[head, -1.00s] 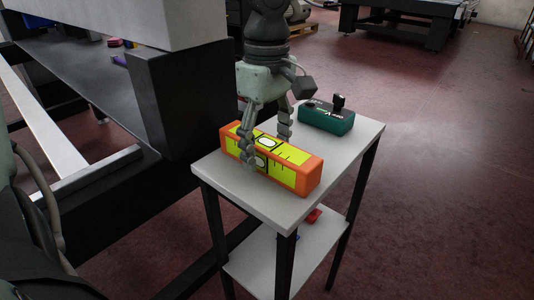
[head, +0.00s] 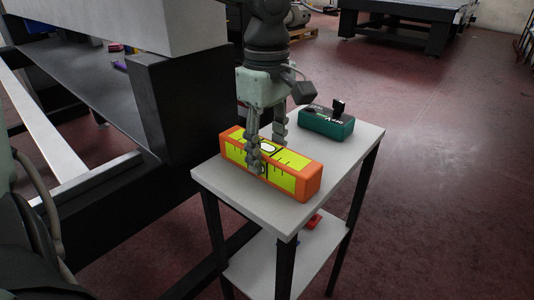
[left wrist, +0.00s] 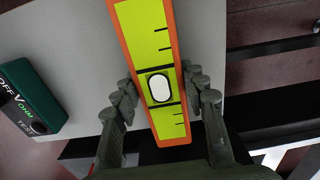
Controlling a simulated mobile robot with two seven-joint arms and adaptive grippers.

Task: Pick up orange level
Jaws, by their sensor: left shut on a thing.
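The orange level (head: 303,184) is a long orange block with yellow-green faces, black marks and a white oval vial. It lies along the front-left part of the small white table (head: 258,212). My left gripper (head: 266,158) comes down from above and is shut on the level near its middle, one finger on each long side. In the left wrist view the level (left wrist: 150,60) runs between the two fingers of my gripper (left wrist: 160,92). Whether it is lifted off the table I cannot tell. My right gripper is not in view.
A green meter with a black knob (head: 327,124) stands behind the level on the same table. A red item (head: 312,221) lies on the lower shelf. A large black and grey bench (head: 185,105) stands close on the left. Floor to the right is clear.

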